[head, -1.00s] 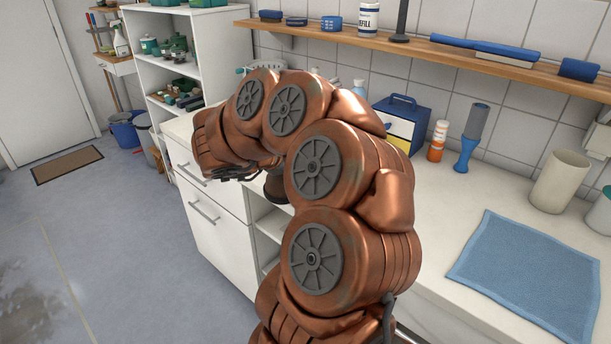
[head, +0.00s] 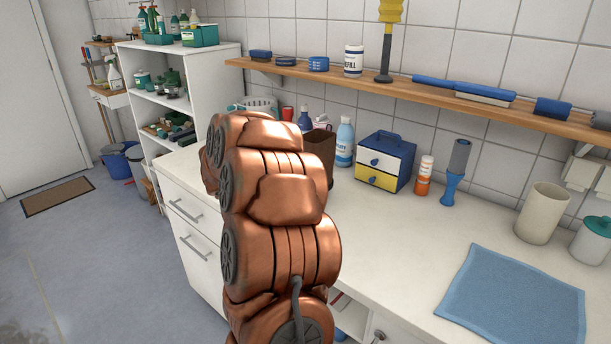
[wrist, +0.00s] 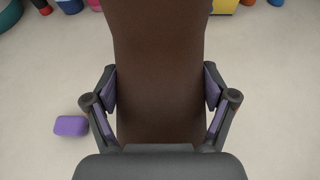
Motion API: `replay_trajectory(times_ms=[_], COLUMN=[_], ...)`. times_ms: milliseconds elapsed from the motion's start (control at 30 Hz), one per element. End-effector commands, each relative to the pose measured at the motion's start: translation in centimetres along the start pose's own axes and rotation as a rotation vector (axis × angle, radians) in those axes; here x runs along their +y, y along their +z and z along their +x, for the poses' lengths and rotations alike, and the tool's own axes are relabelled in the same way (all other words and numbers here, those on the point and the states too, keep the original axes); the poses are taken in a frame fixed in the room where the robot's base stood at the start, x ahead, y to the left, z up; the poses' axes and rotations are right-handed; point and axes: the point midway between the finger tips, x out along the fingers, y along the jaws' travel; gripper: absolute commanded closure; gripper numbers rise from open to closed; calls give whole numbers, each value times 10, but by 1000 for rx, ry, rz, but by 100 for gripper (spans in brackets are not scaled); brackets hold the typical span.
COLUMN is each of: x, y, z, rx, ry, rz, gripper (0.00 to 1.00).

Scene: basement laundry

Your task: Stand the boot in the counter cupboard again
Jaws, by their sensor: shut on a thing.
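The boot is dark brown. In the head view its upper part (head: 319,150) shows above the counter, just right of my arm; the rest is hidden by the arm. In the wrist view the boot (wrist: 160,75) fills the middle, between the purple-padded fingers of my gripper (wrist: 160,100), which is shut on it. In the head view my gripper is hidden behind the arm. The white counter (head: 405,235) lies below, with an open compartment (head: 350,315) under its front edge, mostly hidden by my arm.
A blue and yellow drawer box (head: 385,165), bottles and a basket (head: 260,105) stand at the counter's back. A blue cloth (head: 515,297) lies at the right. A purple block (wrist: 70,126) lies left of the boot in the wrist view. Counter between cloth and drawer box is clear.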

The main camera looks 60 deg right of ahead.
Motion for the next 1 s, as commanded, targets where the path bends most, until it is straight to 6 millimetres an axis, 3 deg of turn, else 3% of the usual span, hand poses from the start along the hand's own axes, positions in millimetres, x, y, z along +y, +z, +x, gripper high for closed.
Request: replay_trajectory(times_ms=[233,600,1000], x=[11,20,19], y=[11,17,-15], z=[28,45,58], rx=[-2,-3,-3], ry=[-3,0,-1], rz=[-1,2,-1], gripper=[72,72,72])
